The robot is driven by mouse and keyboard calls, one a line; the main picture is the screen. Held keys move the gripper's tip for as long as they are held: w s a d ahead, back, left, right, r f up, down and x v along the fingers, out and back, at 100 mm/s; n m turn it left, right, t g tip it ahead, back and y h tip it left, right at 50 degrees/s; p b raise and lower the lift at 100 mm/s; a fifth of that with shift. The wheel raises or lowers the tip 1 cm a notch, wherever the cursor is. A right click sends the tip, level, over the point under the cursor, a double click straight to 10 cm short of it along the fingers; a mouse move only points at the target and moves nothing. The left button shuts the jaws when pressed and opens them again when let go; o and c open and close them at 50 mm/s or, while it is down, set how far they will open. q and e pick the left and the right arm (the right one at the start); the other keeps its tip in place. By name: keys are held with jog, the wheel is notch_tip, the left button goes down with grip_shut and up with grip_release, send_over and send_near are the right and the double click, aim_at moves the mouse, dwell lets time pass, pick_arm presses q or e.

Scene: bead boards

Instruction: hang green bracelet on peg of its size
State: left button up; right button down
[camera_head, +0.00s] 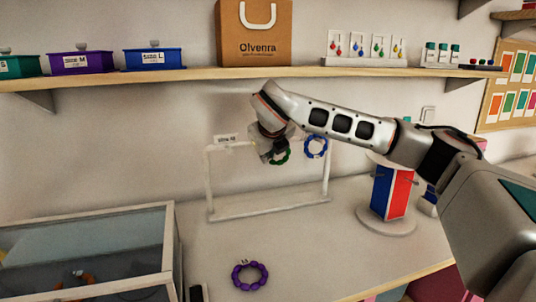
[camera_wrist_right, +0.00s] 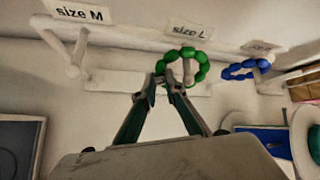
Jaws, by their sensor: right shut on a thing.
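The "size M" peg (camera_wrist_right: 82,49) to the left is bare. A blue bracelet (camera_head: 316,154) hangs at the rack's right (camera_wrist_right: 238,75). My left gripper is out of view.
The white rack (camera_head: 240,213) stands on the table. A purple bracelet (camera_head: 250,288) lies at the front. A glass case (camera_head: 170,250) is at left, a red and blue display (camera_head: 391,193) at right. A shelf (camera_head: 200,76) with boxes runs above.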

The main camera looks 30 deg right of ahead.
dwell(0.3)
jog(key=c, duration=2)
grip_release()
jog(key=shift+r, duration=0.1)
jog(key=v, duration=1.2)
jog(key=shift+a, duration=0.15)
jog(key=shift+s, duration=0.1)
